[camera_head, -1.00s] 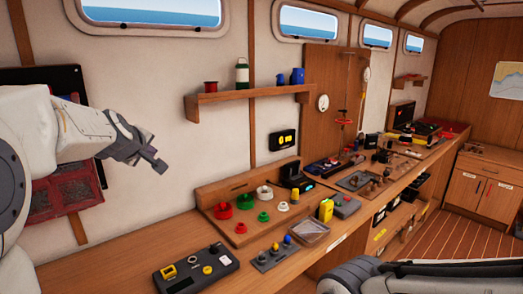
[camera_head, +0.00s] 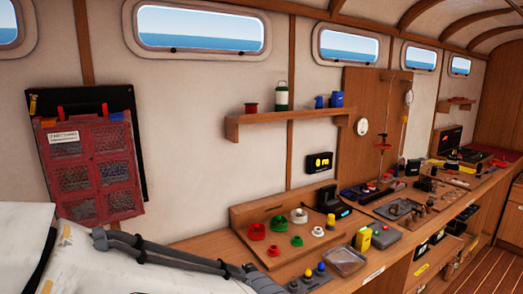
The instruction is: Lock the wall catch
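I cannot make out for certain which fitting is the wall catch. A tall wooden panel (camera_head: 361,105) stands against the wall right of centre, with a small red fitting (camera_head: 382,142) on or in front of it and a round white disc (camera_head: 362,126) near its left edge. At the far left, a red case with dark mesh windows (camera_head: 91,166) hangs on a black board (camera_head: 140,150). My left arm crosses the bottom left, below this case. Its gripper does not show. My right gripper is out of view.
A wooden shelf (camera_head: 285,119) holds a red spool, a green flask and blue containers. A black device with a yellow display (camera_head: 321,163) is on the wall below. The long bench is crowded with coloured rings (camera_head: 256,231), knobs and trays. The wall between case and shelf is bare.

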